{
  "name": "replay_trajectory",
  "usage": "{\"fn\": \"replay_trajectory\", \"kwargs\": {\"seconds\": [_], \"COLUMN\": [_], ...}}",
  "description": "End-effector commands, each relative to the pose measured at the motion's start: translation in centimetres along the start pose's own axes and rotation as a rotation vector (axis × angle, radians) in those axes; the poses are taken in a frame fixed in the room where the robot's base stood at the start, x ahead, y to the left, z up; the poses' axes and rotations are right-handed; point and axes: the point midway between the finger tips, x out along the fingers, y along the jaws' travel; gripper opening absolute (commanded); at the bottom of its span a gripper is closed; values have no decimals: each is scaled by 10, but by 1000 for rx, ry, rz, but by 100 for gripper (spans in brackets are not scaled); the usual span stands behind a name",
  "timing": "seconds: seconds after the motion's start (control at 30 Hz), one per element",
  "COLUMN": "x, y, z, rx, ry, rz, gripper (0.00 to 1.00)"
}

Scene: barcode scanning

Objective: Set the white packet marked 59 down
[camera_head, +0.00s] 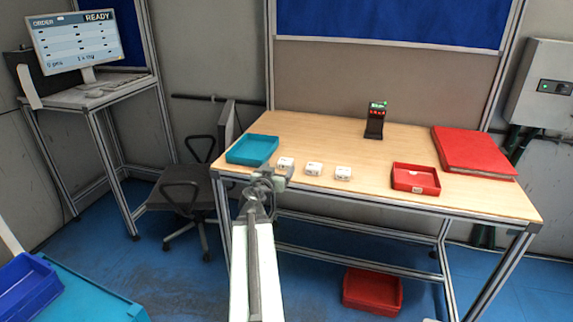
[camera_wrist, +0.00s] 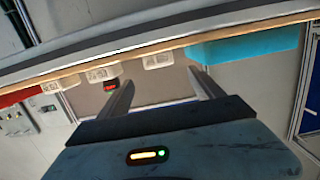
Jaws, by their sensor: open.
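Three small white packets stand in a row on the table near its front edge: a left one (camera_head: 286,163), a middle one (camera_head: 314,168) and a right one (camera_head: 343,173). Their marks are too small to read, so I cannot tell which is 59. My gripper (camera_head: 270,176) is at the front edge, just left of and nearer than the left packet. The wrist view is upside down. There my gripper (camera_wrist: 160,75) has its fingers apart with nothing held, and the left packet (camera_wrist: 158,60) shows beyond and between the fingertips.
A teal tray (camera_head: 252,150) lies left of the packets. A dark scanner (camera_head: 375,122) with lights stands behind. The wooden table (camera_head: 325,139) is bare between the packets and scanner.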

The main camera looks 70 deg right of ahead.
Motion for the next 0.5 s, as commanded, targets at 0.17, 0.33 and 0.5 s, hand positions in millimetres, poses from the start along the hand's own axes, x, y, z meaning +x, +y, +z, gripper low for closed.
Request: {"fn": "replay_trajectory", "kwargs": {"seconds": [0.17, 0.33, 0.5], "x": [17, 27, 45], "y": [-1, -1, 0], "z": [1, 1, 4], "rx": [1, 0, 0], "ry": [-1, -2, -2], "rz": [1, 0, 2], "gripper": [76, 76, 76]}}
